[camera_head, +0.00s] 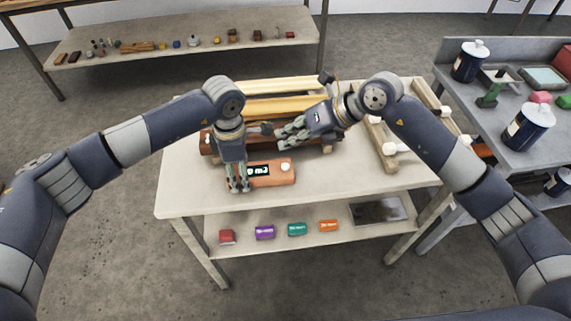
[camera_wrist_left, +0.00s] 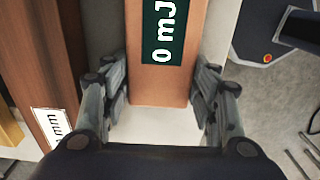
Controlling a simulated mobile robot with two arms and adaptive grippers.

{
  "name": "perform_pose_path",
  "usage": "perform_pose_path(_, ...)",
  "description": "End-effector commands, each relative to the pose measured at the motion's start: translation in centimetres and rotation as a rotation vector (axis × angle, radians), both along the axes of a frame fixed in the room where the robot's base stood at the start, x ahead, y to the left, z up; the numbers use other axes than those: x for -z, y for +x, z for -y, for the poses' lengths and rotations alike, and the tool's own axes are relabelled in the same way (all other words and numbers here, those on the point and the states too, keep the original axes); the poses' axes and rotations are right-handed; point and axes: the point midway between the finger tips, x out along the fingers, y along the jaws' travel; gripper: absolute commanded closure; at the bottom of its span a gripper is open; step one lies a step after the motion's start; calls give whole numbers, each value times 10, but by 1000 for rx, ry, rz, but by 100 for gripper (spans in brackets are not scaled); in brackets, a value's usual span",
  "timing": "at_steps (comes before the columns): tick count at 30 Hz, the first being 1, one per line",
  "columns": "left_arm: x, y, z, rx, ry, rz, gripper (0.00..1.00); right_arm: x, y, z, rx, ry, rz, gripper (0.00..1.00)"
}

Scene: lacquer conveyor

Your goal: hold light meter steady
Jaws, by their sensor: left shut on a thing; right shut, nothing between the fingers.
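The light meter (camera_head: 278,173) is an orange-brown block with a dark green display reading "0 mJ". It lies on the pale table (camera_head: 184,185) near its front edge. My left gripper (camera_head: 238,186) is shut on the meter's left end from above. In the left wrist view, the fingers of my left gripper (camera_wrist_left: 160,75) stand on both sides of the meter (camera_wrist_left: 173,90), and the display is partly cut off at the top. My right gripper (camera_head: 285,133) is shut and empty, above the table behind the meter, pointing left.
A dark brown piece with a white label (camera_wrist_left: 53,128) lies behind the meter. Pale wooden rails (camera_head: 280,86) lie at the table's back. The lower shelf (camera_head: 285,248) holds several small coloured boxes and a dark panel (camera_head: 377,210). A grey cart (camera_head: 485,142) with dark cans stands right.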

Motion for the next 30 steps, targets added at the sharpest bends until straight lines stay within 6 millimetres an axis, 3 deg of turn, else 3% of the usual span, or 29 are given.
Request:
perform_pose_path(3, 0, 0, 0, 0, 0, 0, 75, 0, 0, 0, 0, 0, 0, 100)
perform_pose_path(4, 0, 0, 0, 0, 0, 0, 43, 0, 0, 0, 0, 0, 0, 100)
perform_pose_path(7, 0, 0, 0, 0, 0, 0, 22, 0, 0, 0, 0, 0, 0, 100)
perform_pose_path(20, -5, 1, 0, 0, -1, 2, 22, 0, 0, 0, 0, 0, 0, 100)
perform_pose_path(23, -17, 2, 0, 0, -1, 4, 22, 0, 0, 0, 0, 0, 0, 100)
perform_pose_path(30, -68, 1, 0, 1, -1, 4, 22, 0, 0, 0, 0, 0, 0, 100)
